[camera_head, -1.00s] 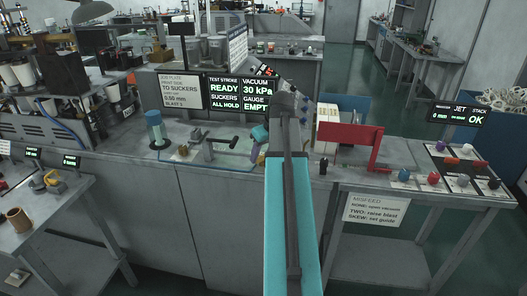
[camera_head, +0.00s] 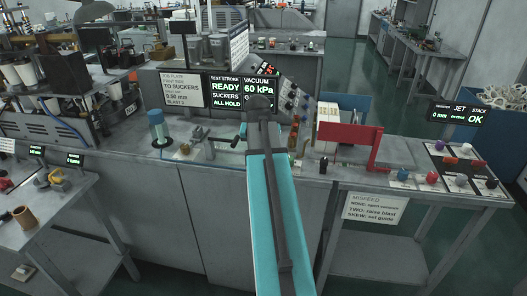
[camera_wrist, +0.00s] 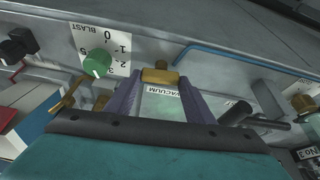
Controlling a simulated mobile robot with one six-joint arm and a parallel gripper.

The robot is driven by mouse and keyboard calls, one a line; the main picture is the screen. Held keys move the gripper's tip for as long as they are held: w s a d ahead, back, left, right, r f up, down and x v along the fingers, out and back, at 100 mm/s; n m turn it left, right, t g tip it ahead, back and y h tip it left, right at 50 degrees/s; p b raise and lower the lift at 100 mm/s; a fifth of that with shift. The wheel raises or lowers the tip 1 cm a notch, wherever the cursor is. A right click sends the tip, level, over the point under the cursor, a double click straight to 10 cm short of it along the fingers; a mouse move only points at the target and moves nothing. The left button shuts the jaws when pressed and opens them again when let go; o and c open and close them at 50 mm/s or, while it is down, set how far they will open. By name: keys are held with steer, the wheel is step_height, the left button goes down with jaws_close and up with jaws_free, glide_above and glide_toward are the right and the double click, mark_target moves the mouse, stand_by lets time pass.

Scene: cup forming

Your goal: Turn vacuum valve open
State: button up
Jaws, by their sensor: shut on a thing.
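The vacuum valve is a brass knob (camera_wrist: 160,75) in the wrist view, above a white VACUUM label (camera_wrist: 164,91). My gripper (camera_wrist: 160,80) has its two purple fingers on either side of this knob and is shut on it. In the head view my arm hides the valve and most of my gripper. The display (camera_head: 258,88) behind my arm reads VACUUM 60 kPa; its lower lines are partly covered.
A green BLAST knob (camera_wrist: 97,62) sits left of my fingers, with a brass lever (camera_wrist: 72,92) close by. A red bracket (camera_head: 352,143) stands on the bench right of my arm.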

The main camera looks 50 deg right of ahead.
steer(key=shift+w+a+m, duration=0.1)
steer(key=shift+w+m, duration=0.05)
steer(key=shift+m, duration=0.35)
steer(key=o, duration=1.1)
steer(key=shift+c, duration=0.2)
steer(key=shift+g, duration=0.3)
steer(key=b+v, duration=0.2)
steer(key=v, duration=1.1)
steer(key=shift+s+r, duration=0.25)
steer(key=shift+r, duration=0.05)
steer(key=shift+a, duration=0.15)
